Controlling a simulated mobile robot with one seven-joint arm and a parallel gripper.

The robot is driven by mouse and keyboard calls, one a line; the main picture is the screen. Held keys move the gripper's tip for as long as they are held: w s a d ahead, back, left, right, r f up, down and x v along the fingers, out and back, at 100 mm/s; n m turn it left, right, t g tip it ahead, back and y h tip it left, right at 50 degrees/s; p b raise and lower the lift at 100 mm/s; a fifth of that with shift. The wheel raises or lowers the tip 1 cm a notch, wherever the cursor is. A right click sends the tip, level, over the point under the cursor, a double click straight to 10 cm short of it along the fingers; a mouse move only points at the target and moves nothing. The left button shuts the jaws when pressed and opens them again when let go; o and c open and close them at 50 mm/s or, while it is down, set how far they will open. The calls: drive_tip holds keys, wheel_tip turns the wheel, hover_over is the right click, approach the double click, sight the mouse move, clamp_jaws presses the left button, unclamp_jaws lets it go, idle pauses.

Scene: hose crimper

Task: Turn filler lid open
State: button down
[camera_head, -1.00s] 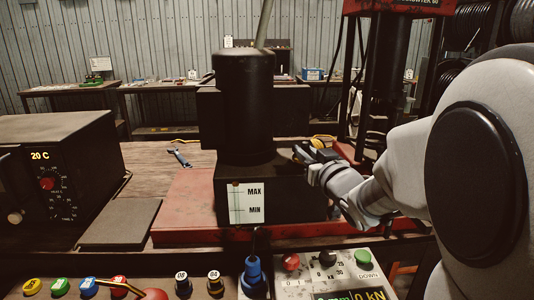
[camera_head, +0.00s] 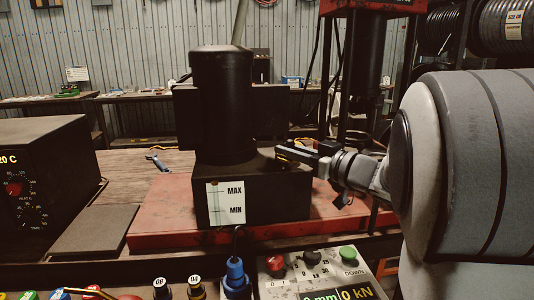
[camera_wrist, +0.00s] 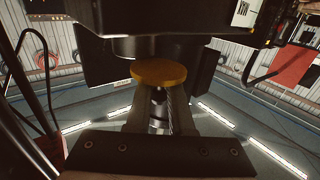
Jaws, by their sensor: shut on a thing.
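The filler lid is an orange-yellow disc (camera_wrist: 158,72) at the centre of the wrist view. It lies at the tips of my gripper's fingers (camera_wrist: 157,90), which are shut on it. In the head view my gripper (camera_head: 284,154) reaches in from the right, low over the top of the black tank box (camera_head: 285,192), beside the tall black cylinder (camera_head: 222,110). The lid is mostly hidden there by the fingers. The white level label (camera_head: 226,203) with MAX and MIN is on the box's front.
The box stands on a red base (camera_head: 160,220). A blue-handled tool (camera_head: 157,162) lies on the bench at left, near a black control unit (camera_head: 45,180). A panel with buttons (camera_head: 315,270) is in front. A red press frame (camera_head: 375,8) stands behind.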

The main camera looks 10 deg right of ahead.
drive_tip(key=shift+s+d+n+g+y, duration=0.15)
drive_tip(key=shift+n+g+y, duration=0.35)
drive_tip(key=shift+g+y, duration=0.1)
drive_tip(key=shift+s+d+n+g+y, duration=0.1)
drive_tip(key=shift+n+g+y, duration=0.4)
drive_tip(key=shift+y, duration=0.1)
drive_tip(key=shift+r, duration=0.1)
drive_tip(key=c, duration=0.9)
unclamp_jaws()
drive_tip(key=shift+o, duration=0.2)
drive_tip(key=p+v, duration=0.1)
drive_tip(key=v, duration=1.6)
drive_tip(key=shift+d, duration=0.35)
